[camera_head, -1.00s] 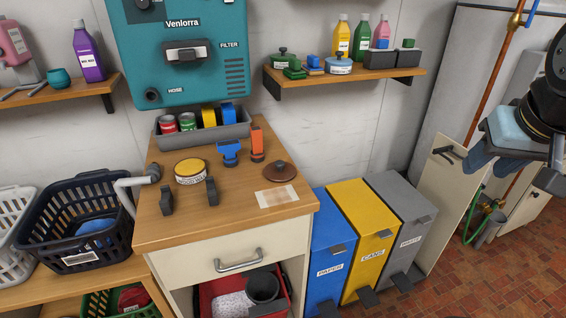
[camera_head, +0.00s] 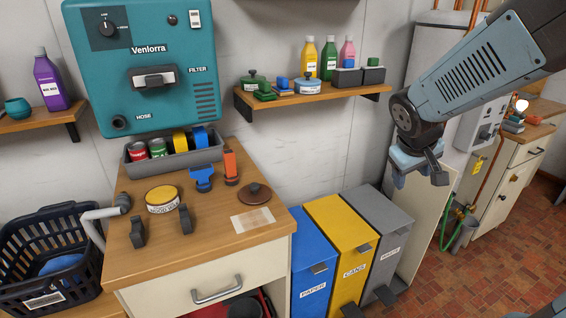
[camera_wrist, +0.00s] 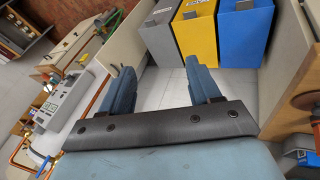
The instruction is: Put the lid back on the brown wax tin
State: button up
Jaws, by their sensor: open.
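A round tin (camera_head: 163,201) with a pale label and a yellow top surface stands upright on the wooden worktop. The label is too small to read fully. A brown round lid with a small knob (camera_head: 254,194) lies on the worktop to the right of the tin, apart from it, near a pale square patch. My gripper (camera_head: 412,172) hangs in the air to the right, over the bins' far side, well away from tin and lid. In the wrist view its two blue fingers (camera_wrist: 160,88) are spread with nothing between them.
Two dark upright pieces (camera_head: 161,226) stand in front of the tin. A grey tray (camera_head: 139,172) holds cans at the back. A shelf (camera_head: 310,96) with bottles hangs above. Blue, yellow and grey bins stand right.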

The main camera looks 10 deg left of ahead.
jog(key=w+a+f+n+y, duration=0.2)
jog(key=w+a+f+n, duration=0.25)
jog(key=w+f, duration=0.4)
jog(key=n+g+y, duration=0.2)
jog(key=n+y, duration=0.5)
jog(key=y, duration=0.7)
send_near(265, 195)
notch_tip(265, 195, up, 4)
jog(key=d, duration=0.1)
jog(key=shift+w+x, duration=0.1)
jog(key=shift+x, duration=1.95)
jog(key=shift+w+x, duration=0.15)
jog(key=shift+x, duration=1.85)
jog(key=shift+s+x, duration=0.15)
jog(key=shift+x, duration=0.6)
jog(key=shift+s+x, duration=0.15)
jog(key=shift+x, duration=1.7)
jog(key=shift+f, duration=0.1)
jog(key=shift+c, duration=0.2)
grip_shut()
